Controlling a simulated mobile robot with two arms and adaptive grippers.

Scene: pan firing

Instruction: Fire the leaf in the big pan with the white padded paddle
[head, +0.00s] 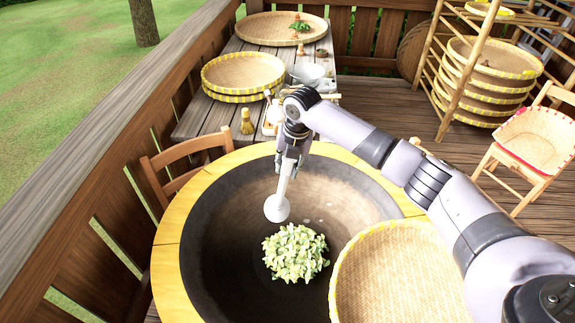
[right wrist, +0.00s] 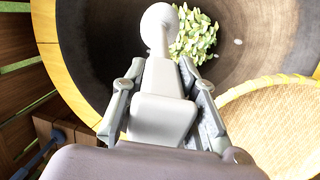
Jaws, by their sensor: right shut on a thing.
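The big pan (head: 215,250) is a dark round bowl set in a yellow rim. A pile of pale green leaf (head: 295,253) lies in its bottom; the leaf also shows in the right wrist view (right wrist: 195,37). My right gripper (head: 291,160) is over the far part of the pan, shut on the handle of the white padded paddle (head: 277,208). The paddle's round white head points down, above and just behind the leaf in the head view, apart from it in the picture. The paddle also shows in the right wrist view (right wrist: 159,28). My left gripper is not in view.
A woven basket (head: 400,275) sits at the pan's right front edge, under my right arm. A wooden table (head: 200,120) behind holds yellow-rimmed trays (head: 243,72), a small whisk (head: 246,122) and a bowl (head: 307,74). A chair (head: 175,155) stands close behind the pan; a tray rack (head: 485,75) is at right.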

